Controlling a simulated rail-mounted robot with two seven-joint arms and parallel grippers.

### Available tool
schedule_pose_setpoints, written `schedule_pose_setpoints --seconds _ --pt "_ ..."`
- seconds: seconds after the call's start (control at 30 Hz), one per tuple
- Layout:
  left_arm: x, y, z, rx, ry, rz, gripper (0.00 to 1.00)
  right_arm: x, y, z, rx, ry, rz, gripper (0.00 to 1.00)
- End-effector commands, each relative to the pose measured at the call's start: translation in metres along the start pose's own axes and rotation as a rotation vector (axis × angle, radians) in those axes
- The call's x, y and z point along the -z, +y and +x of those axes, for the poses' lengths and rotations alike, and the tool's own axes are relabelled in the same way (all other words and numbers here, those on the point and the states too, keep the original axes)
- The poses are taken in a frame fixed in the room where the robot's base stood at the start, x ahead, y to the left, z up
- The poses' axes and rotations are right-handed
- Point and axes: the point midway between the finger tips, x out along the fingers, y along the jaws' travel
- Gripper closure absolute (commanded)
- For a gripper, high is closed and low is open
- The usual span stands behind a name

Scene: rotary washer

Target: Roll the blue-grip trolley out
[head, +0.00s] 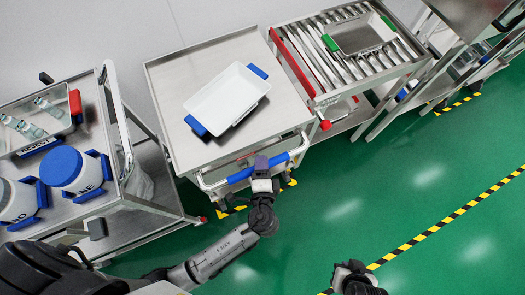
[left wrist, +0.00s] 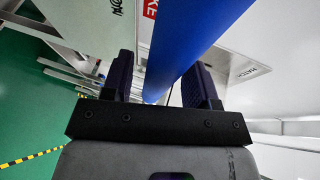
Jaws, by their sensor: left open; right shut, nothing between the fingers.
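The trolley (head: 165,80) is a steel cart with a flat top, standing against the wall. Its push handle with a blue grip (head: 240,176) faces me. The blue grip (left wrist: 195,40) fills the upper middle of the left wrist view. My left gripper (head: 262,163) is at the grip; its open fingers (left wrist: 163,85) stand on either side of the blue bar. I cannot tell whether they touch it. My right gripper (head: 352,272) is shut and empty over the green floor, away from the trolley, partly cut off by the bottom edge.
A white tray (head: 226,98) with blue handles lies on the trolley. Another cart (head: 90,185) with bottles and a reject tray stands close left. A roller conveyor (head: 335,75) with a green-handled tray adjoins right. Green floor (head: 400,180) in front is clear, with a striped line (head: 435,228).

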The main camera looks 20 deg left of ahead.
Motion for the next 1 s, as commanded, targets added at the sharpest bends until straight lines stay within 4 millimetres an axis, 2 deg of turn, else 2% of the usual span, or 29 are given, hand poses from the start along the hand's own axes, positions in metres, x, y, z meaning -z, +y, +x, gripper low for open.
schedule_pose_setpoints --seconds 0.37,0.9,1.0 --pt "-0.0001 0.0002 0.0026 -0.001 0.0 0.001 0.47 -0.0002 -0.0001 0.0003 0.0 0.0 0.0 1.0" --pt "0.0 0.0002 0.0023 -0.001 0.0 0.001 0.99 -0.0004 -0.0002 0.0004 0.0 -0.001 0.0 1.0" --pt "0.0 0.0003 0.0023 -0.001 0.0 0.0 1.0 -0.0004 -0.0002 0.0004 0.0 -0.001 0.0 1.0"
